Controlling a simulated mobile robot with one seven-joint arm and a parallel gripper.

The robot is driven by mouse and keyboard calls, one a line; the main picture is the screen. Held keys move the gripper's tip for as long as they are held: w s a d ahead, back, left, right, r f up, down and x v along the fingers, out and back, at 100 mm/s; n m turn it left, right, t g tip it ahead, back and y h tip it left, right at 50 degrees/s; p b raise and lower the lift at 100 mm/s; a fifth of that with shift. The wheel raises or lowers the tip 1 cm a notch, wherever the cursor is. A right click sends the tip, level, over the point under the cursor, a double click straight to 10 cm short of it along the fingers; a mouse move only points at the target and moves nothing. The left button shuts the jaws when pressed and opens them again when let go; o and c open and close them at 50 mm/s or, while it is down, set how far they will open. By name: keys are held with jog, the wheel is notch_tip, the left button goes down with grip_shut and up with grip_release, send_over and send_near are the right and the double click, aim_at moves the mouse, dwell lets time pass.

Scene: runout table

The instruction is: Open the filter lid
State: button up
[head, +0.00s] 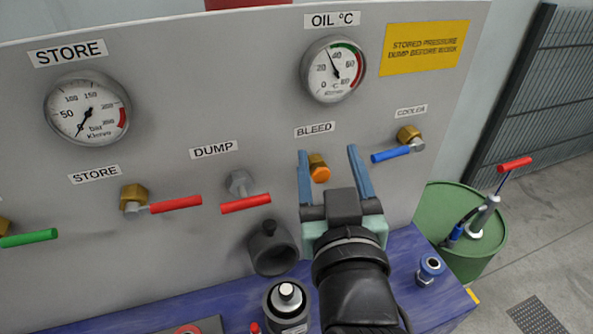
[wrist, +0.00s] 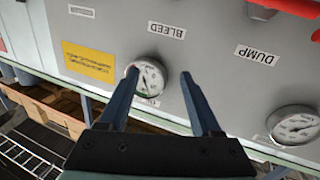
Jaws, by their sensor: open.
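I cannot tell for sure which part is the filter lid. A dark round fitting (head: 272,250) with a small knob on top sits low against the panel, left of my gripper. A dark cylinder (head: 286,306) with a pale top stands on the blue bench in front of it. My gripper (head: 327,152) is open and empty, its blue fingers pointing at the panel on either side of the orange bleed knob (head: 319,172). In the wrist view the open fingers (wrist: 158,76) frame the oil gauge (wrist: 148,79), with no contact visible.
The grey panel carries a store gauge (head: 87,108), a red store handle (head: 176,204), a red dump handle (head: 246,203) and a blue cooler handle (head: 391,154). A green drum (head: 435,205) with a pump stands right of the blue bench (head: 405,250).

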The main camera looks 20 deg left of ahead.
aim_at(271, 228)
jog(key=s+a+f+n+g+y+p, duration=0.1)
jog(key=s+a+f+g, duration=0.15)
jog(key=f, duration=0.55)
jog(key=s+a+f+n+g+y, duration=0.1)
jog(key=s+f+g, duration=0.3)
jog(key=f, duration=0.4)
jog(key=shift+t, duration=0.25)
jog(key=p+x, duration=0.3)
jog(key=x, duration=0.9)
jog(key=shift+w+a+f, duration=0.15)
jog(key=shift+w+f, duration=0.05)
jog(key=shift+w, duration=0.1)
grip_shut()
